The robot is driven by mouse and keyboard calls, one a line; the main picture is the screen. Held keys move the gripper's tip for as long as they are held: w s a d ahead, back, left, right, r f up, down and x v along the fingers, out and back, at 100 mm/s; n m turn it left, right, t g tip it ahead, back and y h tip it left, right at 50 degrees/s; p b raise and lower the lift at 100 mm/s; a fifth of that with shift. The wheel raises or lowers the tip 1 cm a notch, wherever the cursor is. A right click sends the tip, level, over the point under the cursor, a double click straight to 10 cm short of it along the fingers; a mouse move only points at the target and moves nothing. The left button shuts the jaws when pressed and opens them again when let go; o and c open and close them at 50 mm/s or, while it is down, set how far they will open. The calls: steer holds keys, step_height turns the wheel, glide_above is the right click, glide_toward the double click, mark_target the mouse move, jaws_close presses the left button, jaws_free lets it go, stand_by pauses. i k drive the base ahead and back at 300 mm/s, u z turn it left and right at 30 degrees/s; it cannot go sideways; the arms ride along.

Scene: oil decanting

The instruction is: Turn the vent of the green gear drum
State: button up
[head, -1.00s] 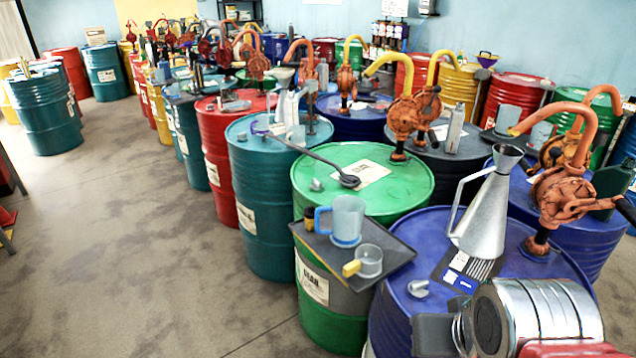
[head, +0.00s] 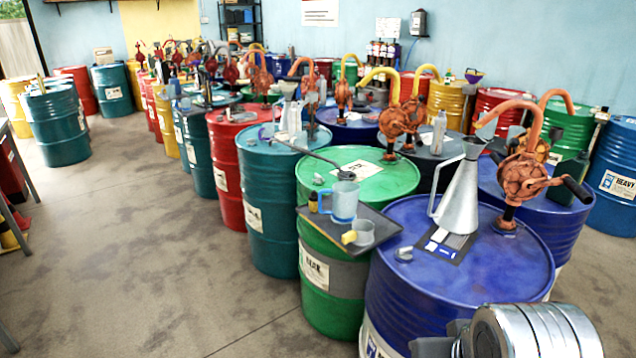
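The green gear drum (head: 322,318) stands upright in the middle, with a grey band and a GEAR label on its side. A small grey cap (head: 318,179), which looks like its vent, sits at the left of its green lid. A dark tray (head: 375,232) juts over the near edge of the drum, carrying a blue-grey jug (head: 344,202) and a small yellow-handled cup (head: 362,233). A long dark dipper (head: 346,175) rests its round end on the lid. A silver part of my arm shows at bottom right; my gripper's fingertips are not in view.
A blue drum (head: 390,300) stands right of the green one, bearing a metal funnel can (head: 461,200) and an orange pump (head: 522,178). A teal drum (head: 262,185) stands close on the left. Open concrete floor (head: 130,250) lies to the left. Table legs show at the left edge.

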mark_target(319, 180)
steer(key=k, duration=0.6)
steer(key=u, duration=0.5)
steer(key=i, duration=1)
steer(key=u, duration=0.65)
steer(key=i, duration=1.95)
steer(key=z, duration=0.5)
